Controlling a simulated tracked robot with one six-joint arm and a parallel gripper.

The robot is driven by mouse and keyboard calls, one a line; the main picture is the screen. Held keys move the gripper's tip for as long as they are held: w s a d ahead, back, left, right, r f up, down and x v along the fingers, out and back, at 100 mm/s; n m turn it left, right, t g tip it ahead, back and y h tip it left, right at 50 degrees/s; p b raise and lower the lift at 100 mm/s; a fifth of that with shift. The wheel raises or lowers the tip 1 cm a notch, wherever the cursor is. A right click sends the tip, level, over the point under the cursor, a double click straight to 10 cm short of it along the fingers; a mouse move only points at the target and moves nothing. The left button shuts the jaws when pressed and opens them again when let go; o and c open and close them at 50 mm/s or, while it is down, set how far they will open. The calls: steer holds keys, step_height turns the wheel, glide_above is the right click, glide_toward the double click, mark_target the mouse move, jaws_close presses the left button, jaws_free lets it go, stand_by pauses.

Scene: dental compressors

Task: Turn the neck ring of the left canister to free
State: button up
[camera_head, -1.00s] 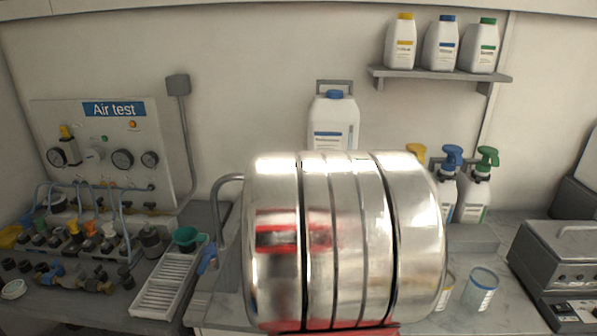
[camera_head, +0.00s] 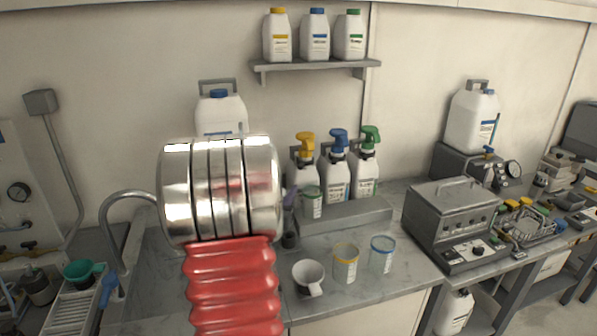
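The left canister (camera_head: 218,116) is a large white jug with a blue cap and a grey handle or bracket behind it. It stands at the back against the wall. My arm's metal drum and red bellows cover its lower part. A separate neck ring cannot be made out below its cap. A second white canister (camera_head: 472,118), also with a blue cap, stands on a grey block at the right. My gripper is not in view. My arm segment is at the centre left, in front of the left canister.
Spray bottles with yellow, blue and green heads (camera_head: 337,168) stand on a grey riser. Cups and tubs (camera_head: 345,263) sit on the counter before it. A grey box device (camera_head: 450,220) stands at the right. A wall shelf (camera_head: 315,66) holds three bottles. A curved tap (camera_head: 125,200) is left.

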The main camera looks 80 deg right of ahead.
mark_target(304, 162)
steer(key=shift+d, duration=0.15)
steer(key=s+d, duration=0.1)
steer(key=d, duration=1.2)
steer(key=shift+d, duration=0.25)
jaws_close()
stand_by(0.3)
